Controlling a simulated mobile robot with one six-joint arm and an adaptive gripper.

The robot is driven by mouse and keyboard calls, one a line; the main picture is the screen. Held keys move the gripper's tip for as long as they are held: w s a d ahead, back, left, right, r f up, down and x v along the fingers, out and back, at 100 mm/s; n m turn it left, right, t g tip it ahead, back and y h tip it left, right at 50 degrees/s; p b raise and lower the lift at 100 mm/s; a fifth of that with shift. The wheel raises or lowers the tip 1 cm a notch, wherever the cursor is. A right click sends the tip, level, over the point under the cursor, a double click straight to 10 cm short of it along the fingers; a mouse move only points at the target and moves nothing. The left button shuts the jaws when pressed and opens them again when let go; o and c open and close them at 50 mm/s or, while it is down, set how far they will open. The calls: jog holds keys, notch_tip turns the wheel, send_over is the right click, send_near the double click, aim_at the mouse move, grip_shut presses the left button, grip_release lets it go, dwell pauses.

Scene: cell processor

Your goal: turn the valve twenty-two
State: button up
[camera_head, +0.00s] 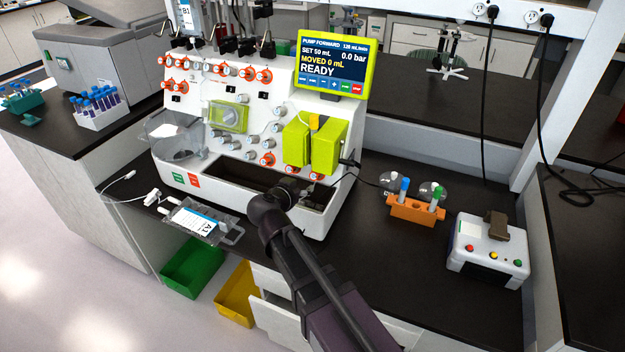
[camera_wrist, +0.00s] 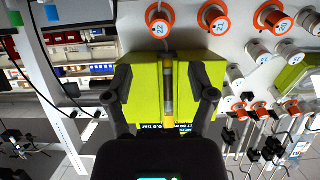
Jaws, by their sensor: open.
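In the wrist view, orange-ringed valve knobs line the top edge on the white panel. One knob (camera_wrist: 216,18) bears small digits that look like 22, and another knob (camera_wrist: 160,20) beside it has similar digits; I cannot read either surely. In the head view, small orange-ringed knobs (camera_head: 315,176) sit low on the white cell processor (camera_head: 222,172), below the lime-green blocks. My gripper (camera_wrist: 166,96) is open, its dark fingers spread in front of the lime-green blocks (camera_wrist: 146,90). No knob lies between the fingers. In the head view, my arm's end hides part of the processor's front.
A lit screen (camera_head: 331,65) tops the processor. A labelled bag (camera_head: 198,221) lies at the counter's front edge. An orange tube rack (camera_head: 416,209) and a white box with colored buttons (camera_head: 487,250) stand to the right.

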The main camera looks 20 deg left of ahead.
aim_at(313, 176)
jog(key=b+x, duration=0.3)
jog(key=x, duration=0.7)
grip_shut()
